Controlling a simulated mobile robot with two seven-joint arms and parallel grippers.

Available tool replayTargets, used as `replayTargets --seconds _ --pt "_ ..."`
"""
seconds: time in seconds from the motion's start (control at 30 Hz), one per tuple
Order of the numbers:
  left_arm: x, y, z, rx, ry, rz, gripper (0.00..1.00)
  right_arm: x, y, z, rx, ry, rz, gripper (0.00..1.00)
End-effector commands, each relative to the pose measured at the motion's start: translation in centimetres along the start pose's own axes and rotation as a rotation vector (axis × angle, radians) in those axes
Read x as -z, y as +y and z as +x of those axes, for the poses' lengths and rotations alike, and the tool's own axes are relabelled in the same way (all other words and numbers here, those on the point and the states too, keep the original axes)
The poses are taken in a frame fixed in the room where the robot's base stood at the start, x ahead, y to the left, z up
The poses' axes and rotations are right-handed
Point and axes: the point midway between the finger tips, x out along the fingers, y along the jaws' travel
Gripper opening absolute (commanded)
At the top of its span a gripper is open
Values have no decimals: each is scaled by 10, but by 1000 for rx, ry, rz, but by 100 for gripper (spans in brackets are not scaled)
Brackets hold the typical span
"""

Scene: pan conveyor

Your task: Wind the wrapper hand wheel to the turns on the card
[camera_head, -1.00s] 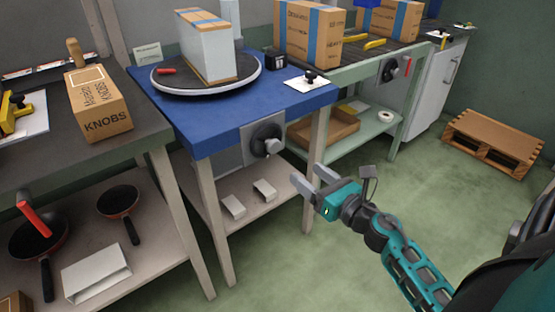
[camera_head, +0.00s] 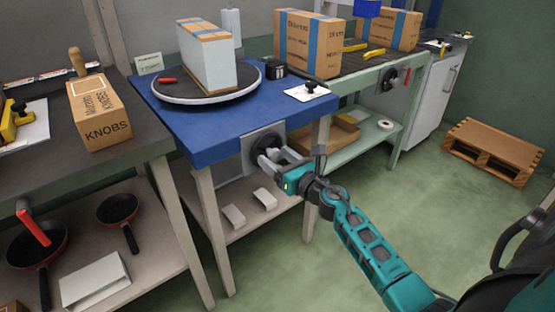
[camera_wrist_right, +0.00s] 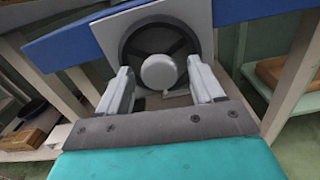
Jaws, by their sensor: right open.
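The dark hand wheel (camera_head: 262,142) sits on a grey plate (camera_head: 250,165) on the front of the blue table (camera_head: 205,150). In the right wrist view the wheel (camera_wrist_right: 160,42) has dark spokes and a pale round knob (camera_wrist_right: 158,71) towards me. My right gripper (camera_head: 277,158) is open in front of the wheel. In the wrist view its fingers (camera_wrist_right: 160,68) stand either side of the knob, with gaps showing; contact cannot be told. A small pale card (camera_head: 148,64) stands at the table's back left, its writing too small to read. My left gripper is out of view.
A wrapped box (camera_head: 208,60) stands on the round turntable (camera_head: 185,98) above the wheel. A white sheet with a black-knobbed piece (camera_head: 310,91) lies at the table's right corner. Table legs (camera_head: 318,185) and a lower shelf (camera_head: 240,222) are close to my right arm.

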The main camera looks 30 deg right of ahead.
Motion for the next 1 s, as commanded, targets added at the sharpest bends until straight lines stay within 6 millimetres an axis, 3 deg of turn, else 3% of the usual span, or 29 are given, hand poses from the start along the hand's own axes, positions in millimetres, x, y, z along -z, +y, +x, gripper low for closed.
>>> replayTargets --seconds 0.3,0.87,1.0 --pt "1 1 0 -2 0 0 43 0 0 2 0 0 1 67" --pt "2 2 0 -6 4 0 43 0 0 2 0 0 1 13" --pt "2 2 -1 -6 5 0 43 0 0 2 0 0 5 12"
